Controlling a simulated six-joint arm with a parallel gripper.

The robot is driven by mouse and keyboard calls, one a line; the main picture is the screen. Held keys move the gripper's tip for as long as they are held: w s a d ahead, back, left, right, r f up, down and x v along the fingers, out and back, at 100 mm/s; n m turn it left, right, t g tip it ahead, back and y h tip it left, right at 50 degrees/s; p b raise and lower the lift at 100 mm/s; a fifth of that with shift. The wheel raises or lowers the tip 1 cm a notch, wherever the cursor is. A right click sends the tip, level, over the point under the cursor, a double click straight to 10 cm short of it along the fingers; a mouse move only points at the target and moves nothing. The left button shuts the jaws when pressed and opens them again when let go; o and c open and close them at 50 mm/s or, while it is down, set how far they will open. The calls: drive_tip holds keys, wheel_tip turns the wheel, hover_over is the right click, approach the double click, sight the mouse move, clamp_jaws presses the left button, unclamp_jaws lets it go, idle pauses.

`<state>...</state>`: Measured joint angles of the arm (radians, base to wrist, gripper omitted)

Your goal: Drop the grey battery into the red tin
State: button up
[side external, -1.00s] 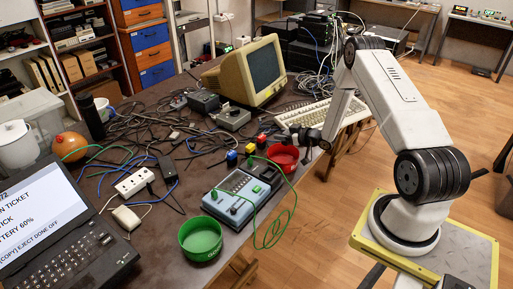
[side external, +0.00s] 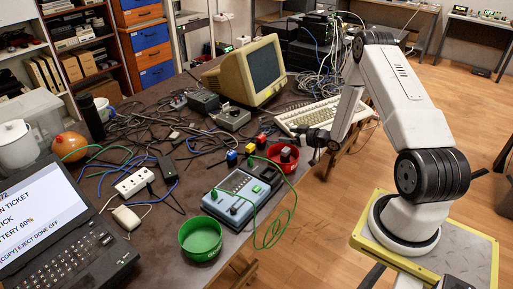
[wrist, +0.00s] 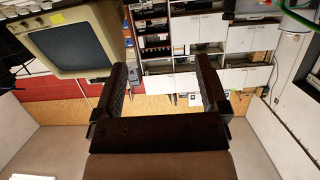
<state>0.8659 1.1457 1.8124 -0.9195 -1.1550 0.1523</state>
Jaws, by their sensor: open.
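The red tin (side external: 289,168) stands near the table's edge, beside a blue-grey device. The grey battery (side external: 286,154) is inside the tin, with its top showing above the rim; its lower part is hidden. My gripper (side external: 304,132) is above and to the right of the tin, apart from the battery. In the wrist view my gripper (wrist: 164,92) is open, with nothing between the fingers. The tin and battery are not in the wrist view.
A green tin (side external: 200,240) stands at the table's front edge. The blue-grey device (side external: 236,197) with a green cable lies left of the red tin. Small coloured blocks (side external: 250,149), a keyboard (side external: 304,117) and a monitor (side external: 250,72) are nearby. Cables cover much of the table.

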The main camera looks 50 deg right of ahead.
drive_tip(key=shift+v, duration=2.4)
drive_tip(key=shift+w, duration=0.1)
drive_tip(key=w+a+r+g+h, duration=0.1)
drive_tip(key=w+a+r+g, duration=0.2)
drive_tip(key=a, duration=0.4)
drive_tip(key=a+r+g+h, duration=0.1)
drive_tip(key=a+r+g, duration=0.2)
drive_tip(key=a+r, duration=0.3)
drive_tip(key=s+a+r+g+y, duration=0.1)
drive_tip(key=s+a+r+g, duration=0.1)
drive_tip(key=s+a, duration=0.4)
drive_tip(key=s+a+r+g+y, duration=0.1)
drive_tip(key=s+a+r+g, duration=0.2)
drive_tip(key=s+a, duration=0.3)
drive_tip(key=a+g, duration=0.1)
drive_tip(key=a, duration=0.3)
drive_tip(key=shift+s+a, duration=0.4)
